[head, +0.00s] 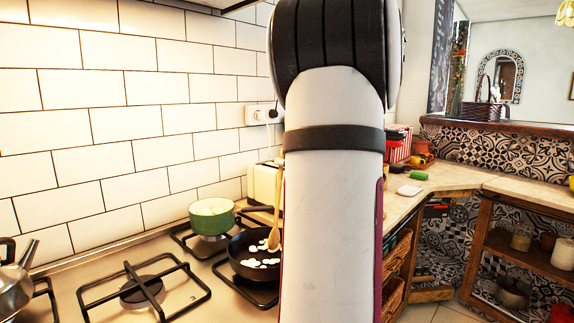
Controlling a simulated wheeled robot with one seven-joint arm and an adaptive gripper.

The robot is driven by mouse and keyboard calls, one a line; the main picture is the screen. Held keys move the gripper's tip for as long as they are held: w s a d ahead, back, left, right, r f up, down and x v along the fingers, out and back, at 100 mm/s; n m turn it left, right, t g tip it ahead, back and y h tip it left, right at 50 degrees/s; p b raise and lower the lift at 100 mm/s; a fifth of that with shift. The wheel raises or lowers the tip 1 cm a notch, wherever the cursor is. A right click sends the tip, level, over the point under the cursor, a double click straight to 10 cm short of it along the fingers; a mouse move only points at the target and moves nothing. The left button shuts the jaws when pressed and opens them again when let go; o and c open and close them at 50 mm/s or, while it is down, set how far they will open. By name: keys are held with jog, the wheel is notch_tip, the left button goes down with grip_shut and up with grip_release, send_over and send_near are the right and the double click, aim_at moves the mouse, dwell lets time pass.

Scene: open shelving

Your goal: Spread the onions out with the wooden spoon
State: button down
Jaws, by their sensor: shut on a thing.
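A black frying pan (240,247) sits on a stove burner, its right side hidden behind my arm. Several white onion pieces (262,263) lie in the pan, in small patches on its dark base. The wooden spoon (275,225) stands steeply upright, its bowl end down at the pan and its handle rising along the left edge of my arm. The top of the handle runs up to the arm's edge. My gripper is hidden behind my own arm, so its hold on the spoon does not show.
A green pot (211,221) with pale contents stands on the burner behind the pan. An empty burner grate (145,293) is to the left, with a metal kettle (15,275) at the far left. A cream appliance (263,186) stands near the tiled wall.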

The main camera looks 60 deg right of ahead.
dwell(0.4)
notch_tip(320, 180, up, 7)
jog(key=p, duration=0.4)
dwell(0.4)
jog(key=shift+f, duration=0.1)
dwell(0.7)
